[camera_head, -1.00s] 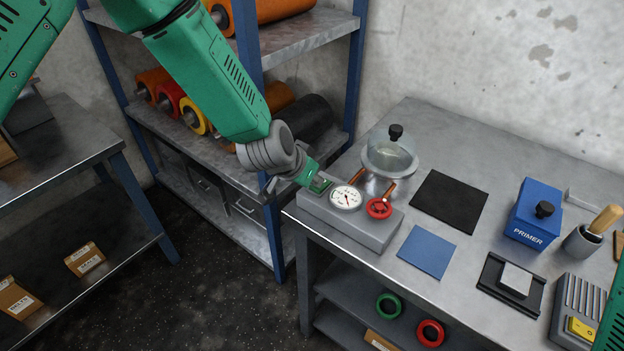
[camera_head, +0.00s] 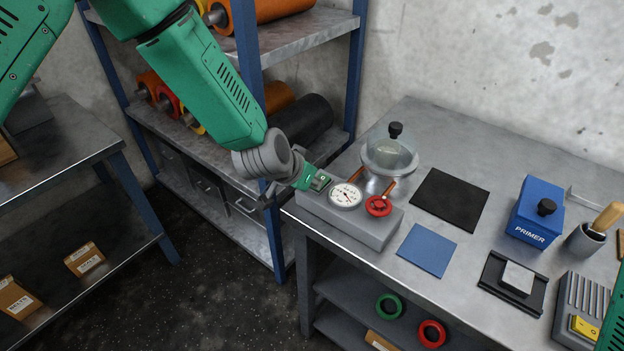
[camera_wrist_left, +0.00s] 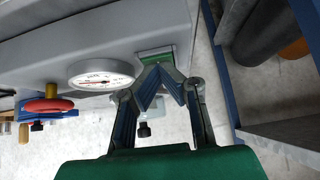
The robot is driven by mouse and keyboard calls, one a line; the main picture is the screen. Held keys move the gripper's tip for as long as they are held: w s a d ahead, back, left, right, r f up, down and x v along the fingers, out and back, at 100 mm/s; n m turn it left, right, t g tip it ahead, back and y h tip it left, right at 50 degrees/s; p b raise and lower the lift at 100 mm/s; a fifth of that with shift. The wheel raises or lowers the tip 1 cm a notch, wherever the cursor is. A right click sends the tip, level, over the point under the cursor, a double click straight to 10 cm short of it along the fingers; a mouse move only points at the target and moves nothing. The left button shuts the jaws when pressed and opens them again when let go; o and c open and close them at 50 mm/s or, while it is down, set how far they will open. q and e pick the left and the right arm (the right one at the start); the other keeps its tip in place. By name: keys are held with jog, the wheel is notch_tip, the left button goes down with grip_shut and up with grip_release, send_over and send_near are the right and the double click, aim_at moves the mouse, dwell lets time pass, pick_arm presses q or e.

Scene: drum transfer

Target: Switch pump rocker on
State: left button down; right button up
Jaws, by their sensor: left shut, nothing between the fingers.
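A grey pump box (camera_head: 373,233) sits at the near left corner of the workbench. It carries a white dial gauge (camera_head: 345,194) and a red handwheel (camera_head: 378,206). A small green switch plate (camera_head: 321,180) is at its left end; it also shows in the left wrist view (camera_wrist_left: 157,56). The rocker's position is too small to tell. My left gripper (camera_wrist_left: 162,70) is shut and empty, its fingertips close at the green plate's edge; I cannot tell if they touch. The gauge (camera_wrist_left: 101,74) is just left of the fingers. My right gripper is out of view.
A glass dome chamber (camera_head: 390,152) stands behind the box. A black mat (camera_head: 449,200), a blue mat (camera_head: 427,250) and a blue primer box (camera_head: 535,212) lie to the right. A blue-post shelf rack (camera_head: 246,60) with rolls stands close to my left arm.

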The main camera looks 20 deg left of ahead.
pick_arm(q)
jog(key=shift+d+r+p, duration=0.2)
jog(key=shift+r+p, duration=0.3)
jog(key=shift+r, duration=0.25)
jog(key=shift+a+r, duration=0.1)
jog(key=shift+a, duration=0.35)
jog(key=shift+r+p, duration=0.25)
jog(key=shift+p, duration=0.15)
jog(key=r+p, duration=0.3)
jog(key=r, duration=0.1)
jog(key=shift+s+r, duration=0.1)
jog(key=shift+s, duration=0.1)
jog(key=s+a+r+b, duration=0.1)
jog(key=s+a+r, duration=0.2)
jog(key=s+r, duration=0.2)
jog(key=s, duration=0.2)
jog(key=shift+s+b, duration=0.3)
